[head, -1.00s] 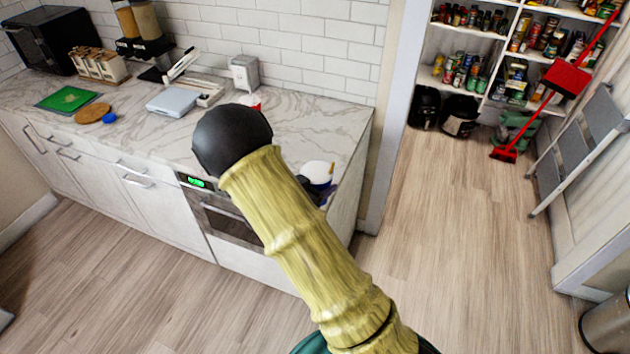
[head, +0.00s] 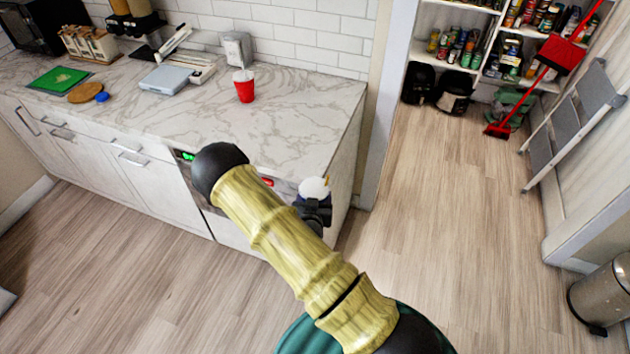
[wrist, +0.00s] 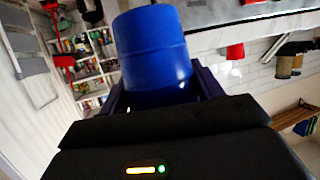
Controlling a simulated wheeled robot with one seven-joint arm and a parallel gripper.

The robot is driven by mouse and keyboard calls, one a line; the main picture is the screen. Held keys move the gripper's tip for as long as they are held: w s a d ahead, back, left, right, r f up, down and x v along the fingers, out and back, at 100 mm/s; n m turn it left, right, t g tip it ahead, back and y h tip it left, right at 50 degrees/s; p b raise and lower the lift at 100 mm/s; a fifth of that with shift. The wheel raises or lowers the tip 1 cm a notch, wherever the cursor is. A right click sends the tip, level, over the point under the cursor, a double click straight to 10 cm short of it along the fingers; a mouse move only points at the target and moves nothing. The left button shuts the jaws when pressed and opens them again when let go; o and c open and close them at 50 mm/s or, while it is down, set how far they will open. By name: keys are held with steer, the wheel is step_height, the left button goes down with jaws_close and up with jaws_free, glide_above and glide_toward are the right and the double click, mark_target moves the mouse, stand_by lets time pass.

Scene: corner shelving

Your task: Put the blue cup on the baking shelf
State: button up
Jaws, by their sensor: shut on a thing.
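The blue cup (wrist: 155,50) fills the upper middle of the wrist view, and my gripper (wrist: 160,95) is shut on it. In the head view the cup (head: 313,188) shows its white inside, in front of the counter's right end. My gripper (head: 316,211) there is partly hidden behind my arm. The pantry shelves (head: 462,32) stand far off at the upper right, filled with jars and cans. They also show, tilted, in the wrist view (wrist: 92,70). I cannot tell which one is the baking shelf.
A red cup (head: 244,92) stands on the marble counter (head: 300,112). A red broom (head: 497,130), a dustpan (head: 563,53) and a grey step ladder (head: 570,118) are at the pantry's right. A metal bin (head: 603,290) stands at lower right. The wooden floor (head: 460,220) between is clear.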

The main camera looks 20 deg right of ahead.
steer(key=s+a+f+n+t+y, duration=0.1)
steer(key=s+f+n+y, duration=0.3)
steer(key=f, duration=0.5)
steer(key=shift+s+f+y, duration=0.3)
steer(key=shift+s+y, duration=0.3)
steer(key=shift+s, duration=0.6)
